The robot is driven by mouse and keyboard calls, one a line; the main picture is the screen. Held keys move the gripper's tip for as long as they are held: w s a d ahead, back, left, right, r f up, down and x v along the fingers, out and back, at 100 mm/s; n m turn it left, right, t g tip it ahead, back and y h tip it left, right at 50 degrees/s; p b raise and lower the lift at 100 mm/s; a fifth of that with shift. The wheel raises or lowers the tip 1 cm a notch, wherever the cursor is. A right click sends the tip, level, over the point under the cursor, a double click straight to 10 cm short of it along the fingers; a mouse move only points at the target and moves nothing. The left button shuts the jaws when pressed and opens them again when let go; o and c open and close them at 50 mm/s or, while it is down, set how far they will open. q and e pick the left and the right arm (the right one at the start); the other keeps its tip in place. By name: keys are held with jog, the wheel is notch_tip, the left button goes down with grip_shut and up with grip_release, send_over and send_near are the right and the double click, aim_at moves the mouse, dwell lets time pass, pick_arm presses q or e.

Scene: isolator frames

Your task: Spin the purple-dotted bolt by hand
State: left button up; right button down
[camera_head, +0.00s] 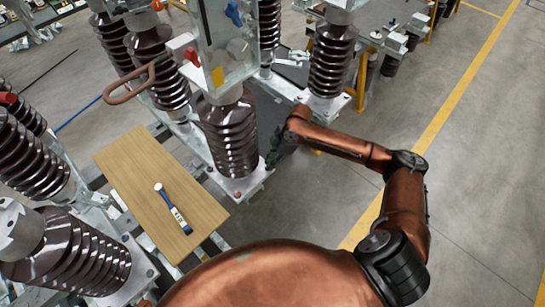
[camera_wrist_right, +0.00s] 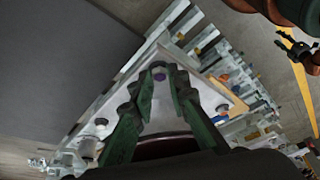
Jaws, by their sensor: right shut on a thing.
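The purple-dotted bolt (camera_wrist_right: 159,75) shows in the right wrist view, at the corner of a pale metal base plate (camera_wrist_right: 205,95). My right gripper (camera_wrist_right: 160,72) has its two dark green fingers closed in around this bolt, one on each side. The bolt cannot be made out in the head view. My left gripper is not in view.
A wooden board (camera_head: 140,175) holds a blue-and-white tool (camera_head: 174,208). More ribbed insulators (camera_head: 333,60) stand around on metal frames. Other bolts (camera_wrist_right: 101,122) sit on the same plate. Grey floor with a yellow line (camera_head: 440,115) is open to the right.

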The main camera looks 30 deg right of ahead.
jog(key=m+t+h+p, duration=0.1)
jog(key=m+p, duration=0.3)
jog(key=p, duration=0.2)
jog(key=m+t+h+p, duration=0.1)
jog(key=m+p, duration=0.3)
jog(key=p, duration=0.2)
jog(key=a+m+t+h+p, duration=0.1)
jog(key=m+p, duration=0.3)
jog(key=p, duration=0.3)
jog(key=shift+s+r+m, duration=0.25)
jog(key=shift+s+m, duration=0.05)
jog(key=shift+s, duration=0.1)
jog(key=shift+m+h+p, duration=0.5)
jog(key=shift+m+p, duration=0.35)
jog(key=shift+m, duration=0.15)
jog(key=shift+f+m+t+h+p, duration=0.15)
jog(key=shift+m+t+h+p, duration=0.15)
jog(key=shift+m+p, duration=0.4)
jog(key=c, duration=1.8)
grip_release()
jog(key=shift+c, duration=0.2)
jog(key=v, duration=1.2)
